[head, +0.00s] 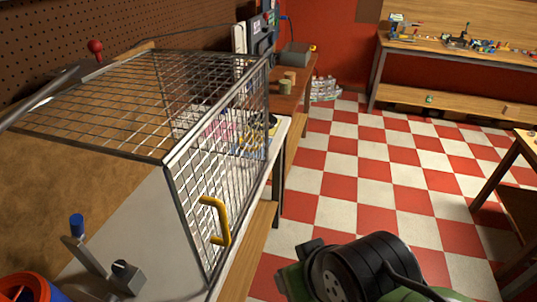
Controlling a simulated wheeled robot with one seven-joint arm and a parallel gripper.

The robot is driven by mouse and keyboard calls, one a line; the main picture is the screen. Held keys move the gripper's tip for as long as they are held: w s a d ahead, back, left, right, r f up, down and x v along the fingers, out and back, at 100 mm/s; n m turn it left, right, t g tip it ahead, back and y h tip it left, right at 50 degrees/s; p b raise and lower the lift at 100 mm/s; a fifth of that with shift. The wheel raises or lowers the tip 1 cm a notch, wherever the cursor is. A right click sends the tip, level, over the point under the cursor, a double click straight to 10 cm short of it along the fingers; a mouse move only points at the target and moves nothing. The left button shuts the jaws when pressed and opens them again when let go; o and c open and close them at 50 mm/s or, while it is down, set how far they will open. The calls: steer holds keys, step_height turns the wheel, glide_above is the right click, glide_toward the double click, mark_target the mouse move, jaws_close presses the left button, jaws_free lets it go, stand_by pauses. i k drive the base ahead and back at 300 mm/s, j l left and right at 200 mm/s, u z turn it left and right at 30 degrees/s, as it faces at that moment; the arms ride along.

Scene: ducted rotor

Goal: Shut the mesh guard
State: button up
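The mesh guard (215,165) is a wire panel in a grey frame, at the front of a wire cage on the bench at the left. A yellow handle (221,221) sits low on its near end. The panel hangs down from the front edge of the cage's mesh top (130,95). I cannot tell from this angle whether it is fully against the cage or a little ajar. My arm shows at the bottom, with a black round joint and green parts, to the right of the handle and apart from it. My gripper's fingers are not visible.
A blue-capped post (77,228) and an orange-and-blue round part (32,288) are at the lower left. A red knob (95,46) stands behind the cage. The checkered floor (370,170) is open to the right, with a table edge (525,150) at the far right.

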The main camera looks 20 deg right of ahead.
mark_target(182, 150)
steer(key=i+l+u, duration=0.3)
steer(key=l+u, duration=0.15)
steer(key=i+l+u, duration=0.15)
steer(key=l+u, duration=0.3)
steer(key=l, duration=0.25)
steer(key=i+l+u, duration=0.1)
steer(key=l+u, duration=0.4)
steer(key=l, duration=0.15)
steer(key=l+u, duration=0.45)
steer(key=l, duration=0.2)
steer(key=k+l+u, duration=0.15)
steer(key=l+u, duration=0.3)
steer(key=l, duration=0.2)
steer(key=i+j, duration=0.4)
